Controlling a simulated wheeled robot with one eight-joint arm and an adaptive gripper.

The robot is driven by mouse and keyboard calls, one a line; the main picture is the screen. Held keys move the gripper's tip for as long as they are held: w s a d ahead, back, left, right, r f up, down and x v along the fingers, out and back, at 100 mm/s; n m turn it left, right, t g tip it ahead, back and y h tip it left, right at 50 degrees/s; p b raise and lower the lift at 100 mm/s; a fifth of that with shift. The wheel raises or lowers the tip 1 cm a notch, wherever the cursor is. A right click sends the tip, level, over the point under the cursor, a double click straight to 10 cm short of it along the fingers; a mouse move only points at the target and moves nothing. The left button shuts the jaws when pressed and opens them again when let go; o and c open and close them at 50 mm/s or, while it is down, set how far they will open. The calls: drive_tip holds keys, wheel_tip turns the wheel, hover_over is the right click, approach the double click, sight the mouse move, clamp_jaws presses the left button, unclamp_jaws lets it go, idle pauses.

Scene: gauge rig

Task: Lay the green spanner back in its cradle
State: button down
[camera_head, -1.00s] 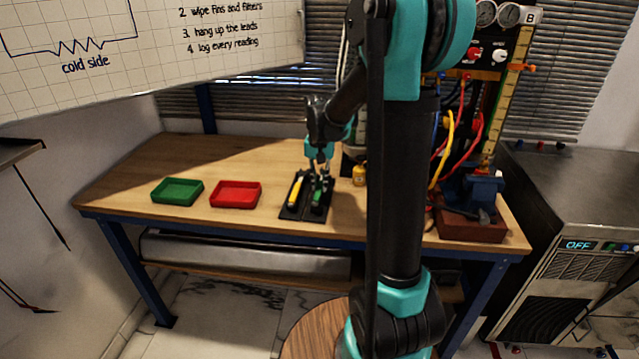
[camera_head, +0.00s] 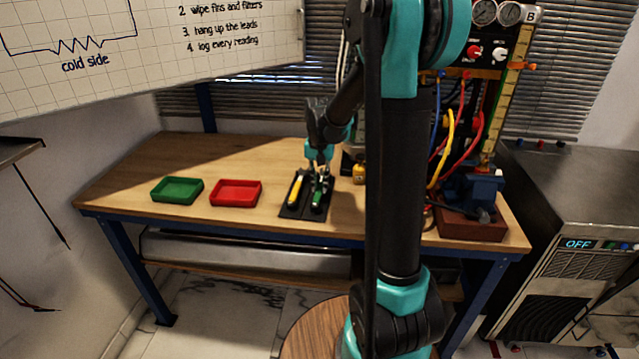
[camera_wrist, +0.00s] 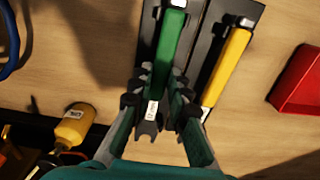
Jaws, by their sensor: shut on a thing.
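My gripper (camera_head: 319,173) is over the right half of the black cradle board (camera_head: 290,213) on the workbench. Its fingers (camera_wrist: 167,78) are shut on the green spanner (camera_wrist: 170,45), one on each side, near its silver open-jawed end. The green spanner also shows below the gripper in the head view (camera_head: 317,198). It lies along the left side of the board in the wrist view, roughly in line with it. I cannot tell whether it touches the board. The fingers hide part of it. A yellow spanner (camera_wrist: 228,64) lies beside it on the board (camera_wrist: 212,35).
A red tray (camera_head: 236,193) and a green tray (camera_head: 177,190) stand left of the board. A small yellow bottle (camera_wrist: 74,124) stands close by on the other side. The gauge rig (camera_head: 490,75) and a blue vise (camera_head: 478,189) are at the right. The front bench edge is clear.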

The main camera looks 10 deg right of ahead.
drive_tip(key=shift+f, duration=0.3)
drive_tip(key=c, duration=1.4)
unclamp_jaws()
drive_tip(key=shift+o, duration=0.2)
wheel_tip(320, 180, up, 12)
